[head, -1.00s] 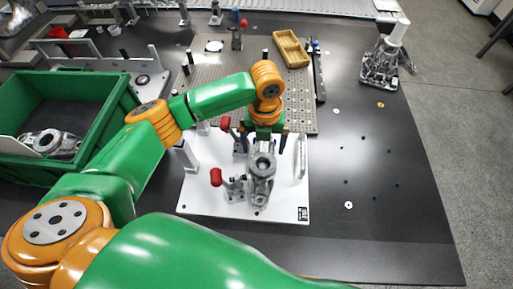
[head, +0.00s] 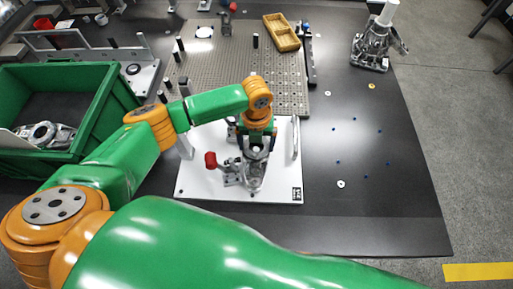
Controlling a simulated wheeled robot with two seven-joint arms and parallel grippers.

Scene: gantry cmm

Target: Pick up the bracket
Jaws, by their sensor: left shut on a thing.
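The metal bracket (head: 254,177) is a grey cast part on the white fixture plate (head: 214,191), at the middle of the head view. My left gripper (head: 257,152) comes down on the bracket from above and is shut on it. The wrist hides the bracket's upper part, and I cannot tell whether it touches the plate. A red-handled toggle clamp (head: 227,168) stands just left of the bracket. My right gripper is not in view.
A green bin (head: 95,125) with metal castings (head: 45,134) stands at the left. A perforated plate (head: 225,65) and a wooden tray (head: 282,32) lie behind. Another metal part (head: 372,48) stands at the back right. The table's right side is mostly clear.

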